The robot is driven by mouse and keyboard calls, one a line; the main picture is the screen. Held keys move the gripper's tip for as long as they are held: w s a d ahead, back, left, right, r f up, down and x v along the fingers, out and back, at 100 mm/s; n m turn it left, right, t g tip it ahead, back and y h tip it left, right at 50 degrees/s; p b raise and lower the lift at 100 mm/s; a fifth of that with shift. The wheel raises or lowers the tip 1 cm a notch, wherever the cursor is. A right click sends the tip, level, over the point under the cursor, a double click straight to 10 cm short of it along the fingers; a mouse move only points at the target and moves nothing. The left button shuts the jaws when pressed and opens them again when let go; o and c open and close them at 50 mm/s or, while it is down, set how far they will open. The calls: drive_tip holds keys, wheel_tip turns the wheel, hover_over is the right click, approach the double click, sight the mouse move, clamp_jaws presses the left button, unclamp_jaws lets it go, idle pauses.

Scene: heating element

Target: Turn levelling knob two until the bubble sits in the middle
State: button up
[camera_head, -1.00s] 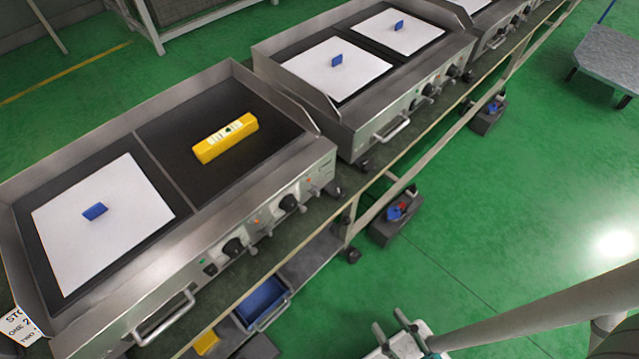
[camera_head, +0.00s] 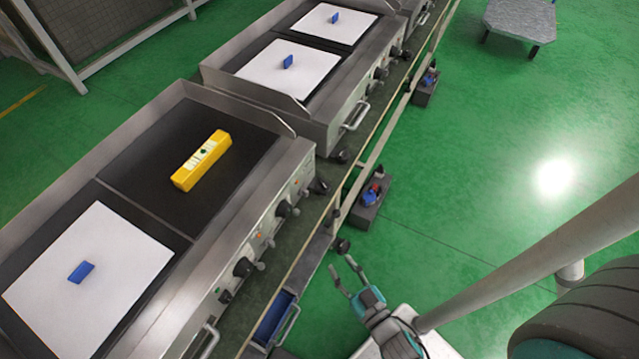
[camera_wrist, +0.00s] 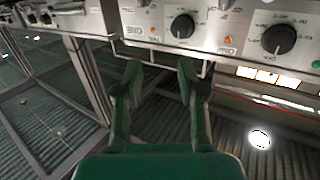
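The yellow level (camera_head: 202,160) lies on the dark right-hand plate of the nearest griddle (camera_head: 62,190). Its small green window (camera_head: 203,153) faces up, but the bubble is too small to read. Dark round knobs or feet show at the griddle's right end (camera_head: 318,186) and lower on the bench frame (camera_head: 342,245); I cannot tell which is levelling knob two. My gripper (camera_head: 341,264) is open and empty in front of the bench. In the wrist view my gripper (camera_wrist: 158,75) has its fingers apart, below a panel with black dials (camera_wrist: 182,25), (camera_wrist: 278,39).
A white sheet with a blue block (camera_head: 81,271) covers the griddle's left plate. A second griddle (camera_head: 300,100) stands beyond. A blue drawer (camera_head: 272,318) sits under the bench. Grey boxes (camera_head: 370,200) stand on the floor.

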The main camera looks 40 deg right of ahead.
drive_tip(key=w+d+f+h, duration=0.1)
drive_tip(key=w+d+f, duration=0.3)
drive_tip(key=w+d, duration=0.3)
drive_tip(key=m, duration=0.1)
approach(326, 189)
drive_tip(key=w, duration=0.2)
drive_tip(key=shift+t+h, duration=0.4)
drive_tip(key=x, duration=0.7)
drive_tip(key=f+x, duration=0.1)
drive_tip(key=x, duration=0.2)
drive_tip(key=shift+w+d, duration=0.3)
drive_tip(key=shift+c, duration=0.2)
clamp_jaws()
